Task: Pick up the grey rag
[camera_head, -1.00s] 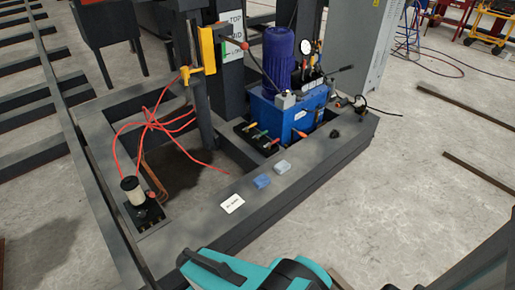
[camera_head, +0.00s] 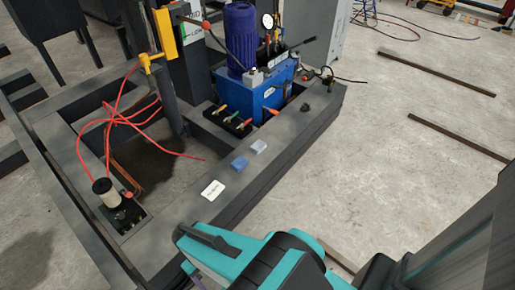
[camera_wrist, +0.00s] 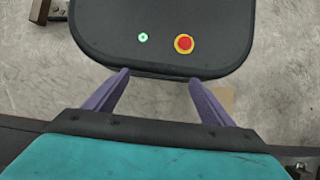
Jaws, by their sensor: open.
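A small light-grey folded rag (camera_head: 258,146) lies on the dark steel beam (camera_head: 285,138) in the head view. A blue folded rag (camera_head: 240,163) lies just in front of it, to its left. In the wrist view my gripper (camera_wrist: 159,77) is open, its two purple fingers apart with nothing held between them. The grey rag does not show in the wrist view. In the head view my teal arm is at the bottom, in front of the beam, and the fingers are hidden there.
A white label (camera_head: 212,189) lies on the beam left of the rags. A blue hydraulic unit (camera_head: 262,92) with a purple motor (camera_head: 240,35) stands behind them. A red hose (camera_head: 122,118) hangs over the frame's opening at left. Concrete floor at right is mostly clear, with steel bars (camera_head: 437,72).

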